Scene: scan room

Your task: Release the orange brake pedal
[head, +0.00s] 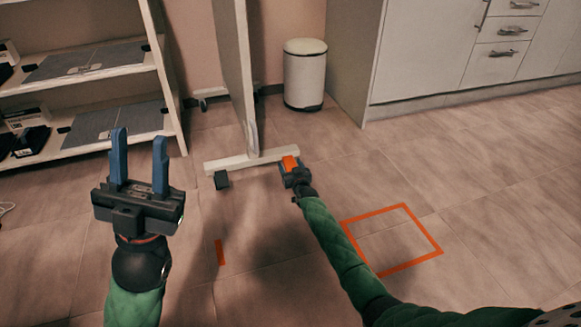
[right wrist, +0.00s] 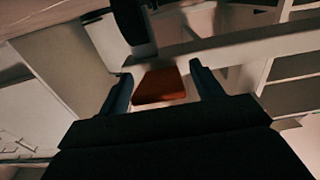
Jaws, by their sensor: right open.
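The orange brake pedal (head: 290,163) sits at the right end of the white foot of an upright panel on casters. In the right wrist view the pedal (right wrist: 160,86) lies ahead, between my two blue fingers. My right gripper (head: 294,170) is low by the floor at the pedal, open, with one finger on each side; I cannot tell whether it touches. My left gripper (head: 139,165) is raised at the left, open and empty, well away from the pedal. Part of the pedal is hidden by my right gripper in the head view.
The upright panel (head: 232,70) stands on its white foot (head: 245,160) with a dark caster (head: 221,180). A white bin (head: 305,75) and cabinets (head: 430,50) stand behind. A shelf (head: 90,85) is at left. An orange floor square (head: 433,242) lies right on clear floor.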

